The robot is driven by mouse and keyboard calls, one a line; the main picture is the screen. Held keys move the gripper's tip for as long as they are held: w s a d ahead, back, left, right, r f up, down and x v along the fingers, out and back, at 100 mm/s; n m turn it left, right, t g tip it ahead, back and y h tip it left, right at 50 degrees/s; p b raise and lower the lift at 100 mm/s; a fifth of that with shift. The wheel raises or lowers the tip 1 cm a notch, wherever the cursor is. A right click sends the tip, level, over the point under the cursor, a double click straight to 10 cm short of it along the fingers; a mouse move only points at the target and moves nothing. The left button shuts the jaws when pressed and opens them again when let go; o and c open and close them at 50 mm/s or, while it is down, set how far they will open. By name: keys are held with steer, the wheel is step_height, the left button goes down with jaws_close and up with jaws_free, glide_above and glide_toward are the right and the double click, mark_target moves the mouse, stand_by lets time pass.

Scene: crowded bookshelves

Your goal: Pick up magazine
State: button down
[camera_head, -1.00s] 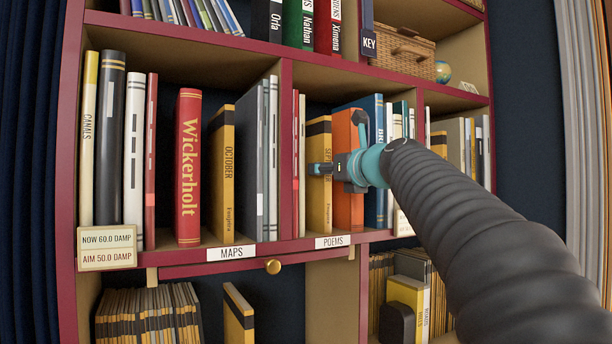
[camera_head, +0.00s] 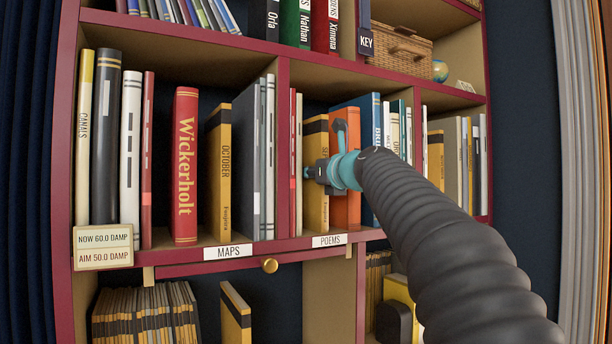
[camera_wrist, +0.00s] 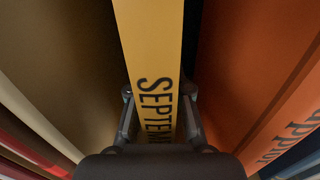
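A yellow magazine with a black band near its top (camera_head: 316,190) stands upright in the compartment labelled POEMS. Its spine (camera_wrist: 155,60) fills the middle of the wrist view and reads "SEPTEM…", the rest hidden. My gripper (camera_head: 312,173) is at this spine in the head view. In the wrist view my gripper (camera_wrist: 158,98) has one finger on each side of the spine, close to its edges. The fingers look open around it; firm contact does not show. A similar yellow magazine reading OCTOBER (camera_head: 219,175) stands in the MAPS compartment to the left.
An orange book (camera_head: 345,200) stands just right of the magazine, with a blue book behind it. Thin red books (camera_head: 296,165) and the red divider (camera_head: 283,130) are at its left. Several magazines (camera_head: 145,315) stand on the shelf below. A brass knob (camera_head: 269,265) sticks out below.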

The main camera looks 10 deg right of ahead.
mark_target(312, 137)
steer(key=shift+r, duration=0.15)
steer(key=r+p, duration=0.2)
steer(key=r, duration=0.2)
steer(key=r+p, duration=0.3)
steer(key=shift+s+d+r, duration=0.1)
steer(key=shift+s+r, duration=0.1)
steer(key=shift+r, duration=0.15)
steer(key=b+v, duration=0.3)
steer(key=v, duration=1.6)
steer(key=shift+s+f, duration=0.25)
steer(key=shift+f, duration=0.15)
steer(key=shift+d, duration=0.1)
